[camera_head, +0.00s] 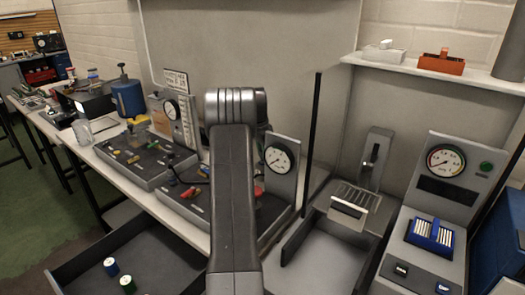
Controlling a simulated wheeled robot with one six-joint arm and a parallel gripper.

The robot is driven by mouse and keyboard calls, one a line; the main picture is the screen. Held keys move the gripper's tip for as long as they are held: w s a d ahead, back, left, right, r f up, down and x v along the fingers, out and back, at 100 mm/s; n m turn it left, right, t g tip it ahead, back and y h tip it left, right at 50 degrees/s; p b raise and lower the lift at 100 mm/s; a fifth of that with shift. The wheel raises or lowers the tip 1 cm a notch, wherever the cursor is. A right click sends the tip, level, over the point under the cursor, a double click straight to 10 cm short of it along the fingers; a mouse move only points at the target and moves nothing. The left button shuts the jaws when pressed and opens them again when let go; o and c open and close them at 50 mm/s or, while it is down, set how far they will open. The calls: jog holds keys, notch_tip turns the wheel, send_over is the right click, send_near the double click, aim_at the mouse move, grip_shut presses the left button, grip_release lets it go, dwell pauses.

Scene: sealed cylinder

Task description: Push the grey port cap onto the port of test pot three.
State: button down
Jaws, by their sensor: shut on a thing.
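My arm rises through the middle of the picture and bends away at a grey joint. My gripper is not seen; the arm may hide it. I cannot make out the grey port cap. No pot can be read as test pot three. A dark fixture panel (145,160) with yellow and green fittings stands on the bench at left, with a round gauge (173,108) at its back. A second dark panel (187,198) with red fittings and a gauge (278,158) is partly hidden behind my arm.
A blue canister (128,97) and a clear jar (82,132) stand on the left bench. At right are a grey gauge console (447,165) and a shelf with an orange box (441,64).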

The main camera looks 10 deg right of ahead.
jog(key=shift+f, duration=0.55)
dwell(0.4)
jog(key=c, duration=1.1)
grip_release()
jog(key=r, duration=0.4)
jog(key=a+r, duration=0.1)
jog(key=r, duration=0.4)
jog(key=r+b, duration=0.1)
jog(key=r, duration=0.3)
jog(key=shift+s+a+r, duration=0.25)
jog(key=shift+s+r, duration=0.1)
jog(key=shift+f, duration=0.1)
jog(key=f, duration=0.4)
jog(key=d+f, duration=0.1)
jog(key=f, duration=0.8)
jog(key=shift+w+d+f+p, duration=0.25)
jog(key=shift+w+p, duration=0.05)
jog(key=shift+w, duration=0.05)
jog(key=shift+r, duration=0.1)
